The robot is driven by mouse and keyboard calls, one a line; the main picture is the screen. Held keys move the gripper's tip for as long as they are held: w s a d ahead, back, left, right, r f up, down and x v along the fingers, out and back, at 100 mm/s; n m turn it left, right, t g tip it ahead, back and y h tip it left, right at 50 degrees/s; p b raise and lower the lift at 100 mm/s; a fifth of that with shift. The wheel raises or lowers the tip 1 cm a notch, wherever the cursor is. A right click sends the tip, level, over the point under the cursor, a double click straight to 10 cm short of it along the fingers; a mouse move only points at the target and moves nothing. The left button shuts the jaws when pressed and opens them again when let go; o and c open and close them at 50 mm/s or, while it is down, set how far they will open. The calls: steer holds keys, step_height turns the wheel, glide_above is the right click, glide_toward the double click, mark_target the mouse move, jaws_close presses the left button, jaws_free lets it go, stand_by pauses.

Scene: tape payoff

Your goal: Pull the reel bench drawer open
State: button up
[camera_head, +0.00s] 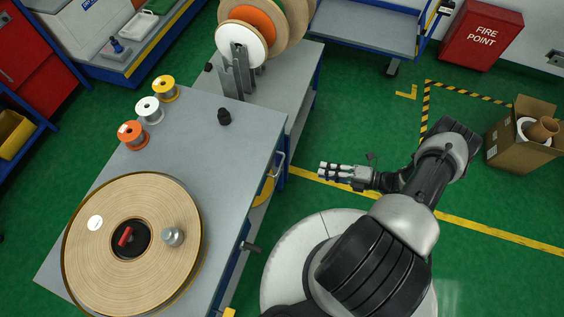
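The reel bench (215,170) has a grey top and blue sides, seen from above on the left. A pale bar handle (281,164) stands out from its right side near the far corner. The drawer front itself is mostly hidden by the steep angle, and I see no clear gap. My gripper (322,172) is over the green floor to the right of the handle. Its fingers point left towards the bench, apart from the handle. It appears to hold nothing; its finger opening is too small to make out.
A large tape reel (165,210) lies on the bench near small orange, white and yellow spools. A dark lever (250,247) juts from the bench side. A blue cart (365,25), red fire box (482,35) and cardboard box (515,155) stand beyond open floor.

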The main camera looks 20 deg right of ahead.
steer(key=b, duration=0.1)
glide_toward(281, 163)
steer(key=x, duration=1)
steer(key=shift+w+d+f, duration=0.1)
steer(key=shift+w+f, duration=0.05)
steer(key=shift+f, duration=0.1)
jaws_close()
